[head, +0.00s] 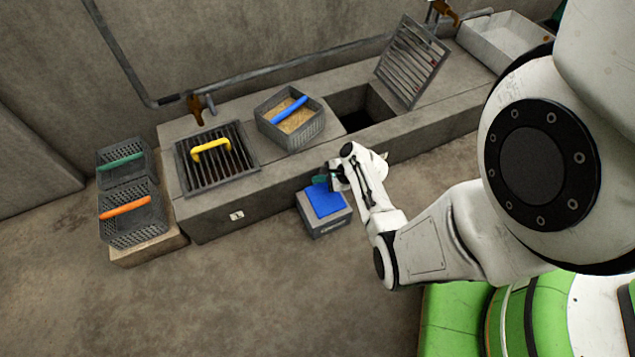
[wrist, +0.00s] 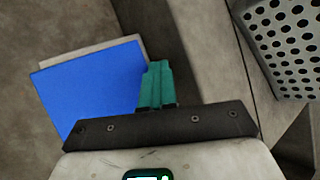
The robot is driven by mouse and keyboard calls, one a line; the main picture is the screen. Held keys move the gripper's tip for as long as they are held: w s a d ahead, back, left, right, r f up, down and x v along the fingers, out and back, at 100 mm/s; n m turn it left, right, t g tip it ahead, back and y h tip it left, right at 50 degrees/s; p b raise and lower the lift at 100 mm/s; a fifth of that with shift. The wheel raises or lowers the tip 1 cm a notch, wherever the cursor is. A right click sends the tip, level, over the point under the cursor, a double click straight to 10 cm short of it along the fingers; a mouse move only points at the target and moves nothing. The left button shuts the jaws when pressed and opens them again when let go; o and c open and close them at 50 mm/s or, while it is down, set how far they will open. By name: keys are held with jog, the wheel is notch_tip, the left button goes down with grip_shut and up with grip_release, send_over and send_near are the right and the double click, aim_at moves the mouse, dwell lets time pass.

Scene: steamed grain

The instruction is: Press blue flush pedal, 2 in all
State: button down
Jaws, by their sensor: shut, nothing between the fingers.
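The blue flush pedal (head: 324,200) is a flat blue plate on a small grey block (head: 326,223) on the floor, in front of the long concrete bench. In the wrist view the pedal (wrist: 92,87) fills the left side. My gripper (head: 319,180) is at the pedal's rear edge in the head view. In the wrist view its teal fingers (wrist: 157,82) are shut together with nothing between them, beside the pedal's right edge. I cannot tell whether the fingertips touch the pedal.
On the concrete bench (head: 223,208) are a basket with a blue handle (head: 291,136), a grate with a yellow handle (head: 217,155), an open pit and a raised grate (head: 411,62). Two baskets (head: 133,212) stand left. The front floor is clear.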

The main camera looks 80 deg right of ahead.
jog(key=shift+s+a+f+b, duration=0.1)
jog(key=shift+a+f+b, duration=0.1)
jog(key=shift+f, duration=0.25)
jog(key=shift+s+a+f+b, duration=0.1)
jog(key=shift+a+f+b, duration=0.05)
jog(key=shift+f, duration=0.25)
jog(key=shift+r, duration=0.1)
jog(key=shift+s+a+r+p, duration=0.1)
jog(key=shift+r+p, duration=1.15)
jog(key=shift+p, duration=0.2)
jog(key=shift+r, duration=0.15)
jog(key=shift+r, duration=0.1)
jog(key=shift+d+r, duration=0.15)
jog(key=shift+d, duration=0.05)
jog(key=r+p, duration=0.5)
jog(key=shift+w, duration=0.2)
jog(key=shift+f, duration=0.15)
dwell(1.6)
